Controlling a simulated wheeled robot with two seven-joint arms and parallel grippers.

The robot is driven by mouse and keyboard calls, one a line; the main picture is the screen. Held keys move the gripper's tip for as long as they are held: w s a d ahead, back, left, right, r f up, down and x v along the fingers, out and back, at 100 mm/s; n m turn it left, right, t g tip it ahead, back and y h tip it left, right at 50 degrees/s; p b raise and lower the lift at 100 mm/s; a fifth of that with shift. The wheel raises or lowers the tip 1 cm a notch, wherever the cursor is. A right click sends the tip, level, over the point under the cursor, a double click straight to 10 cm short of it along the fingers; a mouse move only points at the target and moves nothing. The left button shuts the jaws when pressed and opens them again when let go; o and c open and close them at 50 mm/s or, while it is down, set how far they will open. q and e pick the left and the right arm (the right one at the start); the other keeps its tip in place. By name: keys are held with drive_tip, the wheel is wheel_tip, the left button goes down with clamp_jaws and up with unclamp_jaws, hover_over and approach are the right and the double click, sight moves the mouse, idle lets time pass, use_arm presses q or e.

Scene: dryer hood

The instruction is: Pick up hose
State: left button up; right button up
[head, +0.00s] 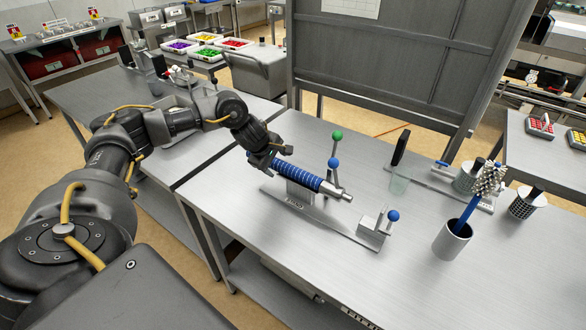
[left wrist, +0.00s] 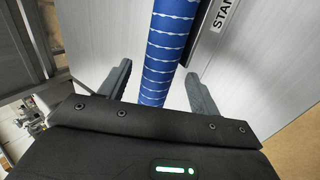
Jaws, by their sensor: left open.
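The hose (head: 300,174) is blue with pale bands and a metal end piece at its right. It rests on a grey metal stand on the table, and the stand has lever knobs. My left gripper (head: 284,158) is at the hose's left end. In the left wrist view the hose (left wrist: 166,45) runs between the two open fingers of my left gripper (left wrist: 160,85), with a gap on each side. My right gripper does not show.
A green knob (head: 337,136) and a blue knob (head: 333,162) stand up just behind the hose. Another blue knob (head: 393,216) is at the stand's right end. A grey cup (head: 452,241) with a brush stands at the right. The front table surface is clear.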

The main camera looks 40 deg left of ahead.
use_arm(q)
drive_tip(key=shift+x, duration=1.05)
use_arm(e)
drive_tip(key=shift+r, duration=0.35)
use_arm(q)
drive_tip(key=shift+r, duration=0.1)
drive_tip(key=shift+c, duration=1.3)
drive_tip(key=c, duration=1.1)
drive_tip(key=shift+w, duration=0.1)
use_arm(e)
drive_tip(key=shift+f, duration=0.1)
